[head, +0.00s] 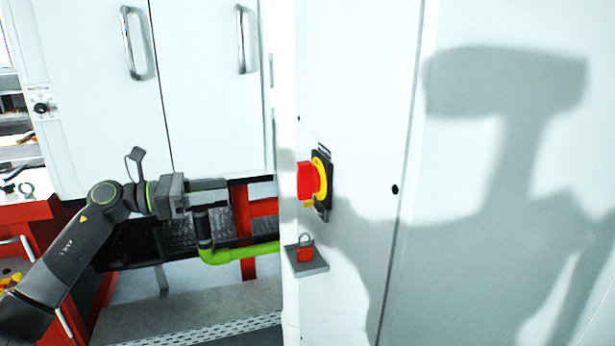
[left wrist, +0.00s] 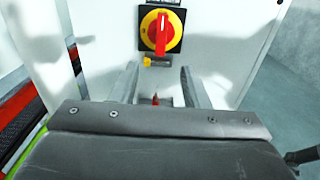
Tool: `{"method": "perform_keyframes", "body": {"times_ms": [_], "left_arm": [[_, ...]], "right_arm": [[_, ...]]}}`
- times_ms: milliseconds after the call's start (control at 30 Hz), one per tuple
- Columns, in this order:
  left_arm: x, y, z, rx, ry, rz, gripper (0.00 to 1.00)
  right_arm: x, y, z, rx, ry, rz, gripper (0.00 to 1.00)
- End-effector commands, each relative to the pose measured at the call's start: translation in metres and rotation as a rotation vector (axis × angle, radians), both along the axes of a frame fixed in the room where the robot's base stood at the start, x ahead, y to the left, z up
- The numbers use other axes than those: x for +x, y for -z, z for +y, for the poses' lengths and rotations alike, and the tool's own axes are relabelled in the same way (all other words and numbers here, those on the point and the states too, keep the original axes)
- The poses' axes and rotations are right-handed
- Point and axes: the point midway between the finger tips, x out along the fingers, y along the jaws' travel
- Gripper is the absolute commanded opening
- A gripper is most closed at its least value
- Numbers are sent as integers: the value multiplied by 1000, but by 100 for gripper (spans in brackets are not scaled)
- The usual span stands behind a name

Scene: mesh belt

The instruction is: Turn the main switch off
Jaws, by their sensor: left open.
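The main switch has a red handle (head: 307,181) on a yellow disc and black plate, mounted on the white cabinet face. In the left wrist view the switch (left wrist: 162,34) is seen front-on, its red handle roughly upright and slightly tilted. My left gripper (head: 226,192) is left of the switch in the head view, apart from it and empty. In the left wrist view its two open fingers (left wrist: 160,82) show below the switch, with a gap between them. My right gripper is in neither view.
A red padlock (head: 305,254) stands on a small grey shelf (head: 309,268) below the switch. A green pipe (head: 240,253) and a red frame (head: 241,215) lie behind my left gripper. White doors with handles (head: 130,43) are at upper left. The panel right of the switch is clear.

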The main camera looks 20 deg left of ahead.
Motion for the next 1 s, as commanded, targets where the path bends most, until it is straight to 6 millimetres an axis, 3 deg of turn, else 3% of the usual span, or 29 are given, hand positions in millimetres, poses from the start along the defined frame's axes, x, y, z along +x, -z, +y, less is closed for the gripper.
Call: {"method": "perform_keyframes", "body": {"times_ms": [300,1000], "left_arm": [[24,-4,-36,-11,3,1,42],[90,-2,-133,-11,0,4,42]], "right_arm": [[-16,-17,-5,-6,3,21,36],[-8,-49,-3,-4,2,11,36]]}}
